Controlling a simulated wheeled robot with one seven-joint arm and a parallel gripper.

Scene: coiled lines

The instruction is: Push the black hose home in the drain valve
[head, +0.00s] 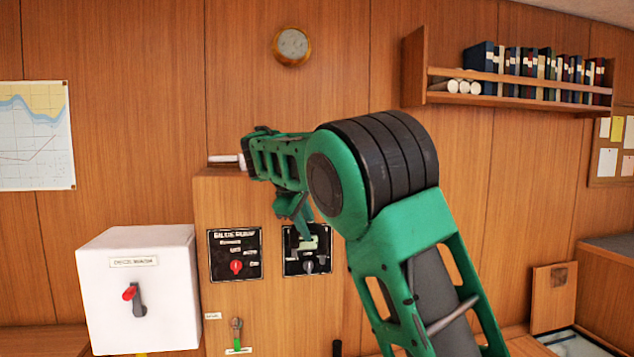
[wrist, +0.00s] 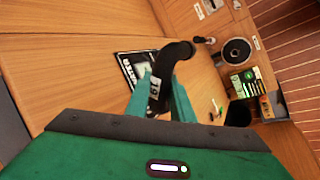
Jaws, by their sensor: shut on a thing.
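My gripper (wrist: 160,98) is shut on the black hose (wrist: 179,53) in the wrist view. The hose stands out past the fingers and bends to the right, and it bears a white tag with dark marks. In the head view my gripper (head: 304,222) hangs in front of the wooden cabinet's right panel, and the hose cannot be made out there. I cannot tell which fitting is the drain valve.
A bilge pump panel (head: 235,254) with a red knob is left of my gripper. A white box (head: 140,290) with a red-tipped lever stands farther left.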

